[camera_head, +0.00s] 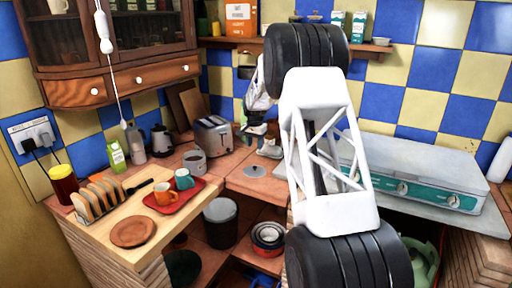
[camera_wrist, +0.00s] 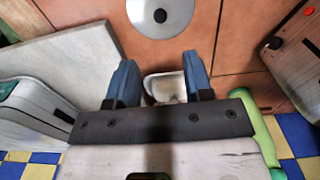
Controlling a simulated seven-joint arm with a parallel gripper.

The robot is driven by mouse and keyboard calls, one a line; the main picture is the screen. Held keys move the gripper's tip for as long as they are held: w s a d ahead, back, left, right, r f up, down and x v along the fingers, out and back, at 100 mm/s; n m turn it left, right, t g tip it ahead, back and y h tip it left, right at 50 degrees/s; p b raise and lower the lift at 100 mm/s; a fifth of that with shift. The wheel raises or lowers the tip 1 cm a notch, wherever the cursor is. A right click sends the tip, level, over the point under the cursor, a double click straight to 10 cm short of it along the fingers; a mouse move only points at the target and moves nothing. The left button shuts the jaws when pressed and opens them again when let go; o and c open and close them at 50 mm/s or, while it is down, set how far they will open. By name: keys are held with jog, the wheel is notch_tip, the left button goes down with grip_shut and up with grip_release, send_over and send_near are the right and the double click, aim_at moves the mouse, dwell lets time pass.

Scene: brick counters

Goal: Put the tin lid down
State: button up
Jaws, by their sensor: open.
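The tin lid (camera_head: 255,171) is a grey metal disc with a small dark knob, lying flat on the reddish counter. In the wrist view the lid (camera_wrist: 137,22) is ahead of the fingertips, partly cut off by the top edge. My gripper (camera_wrist: 158,60) is open, its two blue fingers apart, with no lid between them. In the head view my gripper is small and partly hidden by my arm, beyond the lid. A grey tin (camera_head: 194,163) stands left of the lid.
A small pale dish (camera_wrist: 165,88) shows between and below my fingers. A toaster (camera_head: 213,136) stands behind the tin. A red tray (camera_head: 172,204) with cups is at left on a wooden board. A stove (camera_head: 420,175) is at right. Counter around the lid is clear.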

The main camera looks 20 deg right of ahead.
jog(key=s+a+r+n, duration=0.1)
jog(key=s+a+r, duration=0.2)
jog(key=s+r, duration=0.55)
jog(key=s+a+r+n+t, duration=0.1)
jog(key=s+a+r+n, duration=0.2)
jog(key=s, duration=1)
jog(key=s+a+r, duration=0.4)
jog(key=s+r, duration=0.3)
jog(key=s, duration=0.3)
jog(key=s+a+f+n, duration=0.1)
jog(key=s, duration=1.1)
jog(key=s+a+f+n+t, duration=0.1)
jog(key=s+a+f+n, duration=0.1)
jog(key=s, duration=1)
jog(key=s+a+f+n, duration=0.1)
jog(key=s+f, duration=0.1)
jog(key=s, duration=1.1)
jog(key=shift+a+n+t, duration=0.3)
jog(key=shift+a+n, duration=0.1)
